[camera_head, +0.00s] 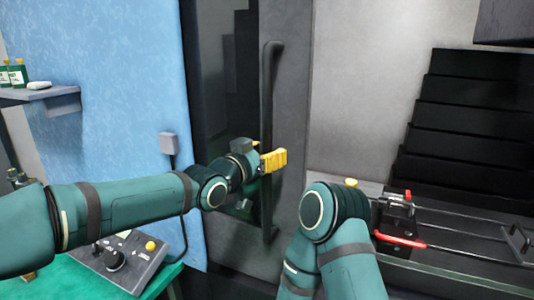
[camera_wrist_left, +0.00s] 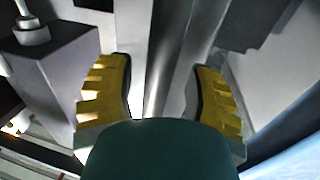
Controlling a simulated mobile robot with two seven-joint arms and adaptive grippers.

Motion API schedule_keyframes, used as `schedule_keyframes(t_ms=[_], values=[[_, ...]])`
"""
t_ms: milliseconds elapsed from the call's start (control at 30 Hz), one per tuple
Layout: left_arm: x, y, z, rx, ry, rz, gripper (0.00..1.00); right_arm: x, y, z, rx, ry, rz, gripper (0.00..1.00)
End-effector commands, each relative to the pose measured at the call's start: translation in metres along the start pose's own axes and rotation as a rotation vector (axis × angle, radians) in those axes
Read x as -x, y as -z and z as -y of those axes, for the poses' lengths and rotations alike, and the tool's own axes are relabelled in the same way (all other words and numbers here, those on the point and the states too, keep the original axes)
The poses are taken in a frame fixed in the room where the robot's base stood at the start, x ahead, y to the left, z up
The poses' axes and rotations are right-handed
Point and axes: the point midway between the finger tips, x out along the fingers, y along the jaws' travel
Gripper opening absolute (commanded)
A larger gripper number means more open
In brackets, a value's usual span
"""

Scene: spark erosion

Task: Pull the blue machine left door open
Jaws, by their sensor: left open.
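The left door (camera_head: 225,100) has a dark glossy panel and looks closed. A long dark vertical handle (camera_head: 269,90) runs down it. My left gripper (camera_head: 272,160) is at the handle's middle, with its yellow fingers across it. In the left wrist view the two yellow fingers (camera_wrist_left: 160,95) stand well apart, with a grey bar (camera_wrist_left: 160,60) running between them. The gripper is open; I cannot tell whether a finger touches the handle. Of my right arm, the dark green wrist shows right of the handle, with a small yellow piece behind it; its fingers are mostly hidden.
The blue machine wall (camera_head: 125,80) is left of the door. A control box (camera_head: 120,260) with a joystick stands at lower left. A shelf (camera_head: 45,93) holds small bottles. At right are black stepped covers (camera_head: 465,130) and a red-handled clamp (camera_head: 400,240).

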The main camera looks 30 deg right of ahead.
Motion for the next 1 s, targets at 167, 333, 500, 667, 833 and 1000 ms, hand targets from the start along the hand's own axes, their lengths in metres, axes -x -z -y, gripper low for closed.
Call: schedule_keyframes(t_ms=[167,333,500,667,833,1000], values=[[0.0,0.0,-0.001,0.0,-0.001,0.0,0.54,0.0,0.0,0.0,0.0,0.0,0.0,0.47],[0.002,0.0,-0.001,0.0,-0.002,0.001,0.54,0.0,0.0,0.0,0.0,0.0,-0.001,0.47],[0.02,0.0,0.0,0.0,0.0,0.001,0.54,0.0,0.0,0.0,0.0,0.0,0.0,0.47],[0.053,0.0,0.0,-0.002,0.001,0.002,0.54,0.0,0.0,0.0,0.0,0.0,0.0,0.47],[0.087,0.0,0.002,-0.001,0.003,0.001,0.54,0.0,0.0,0.0,0.0,0.0,0.0,0.47],[0.11,0.0,0.001,-0.001,0.002,0.0,0.54,0.0,0.0,0.0,0.0,0.0,0.0,0.47]])
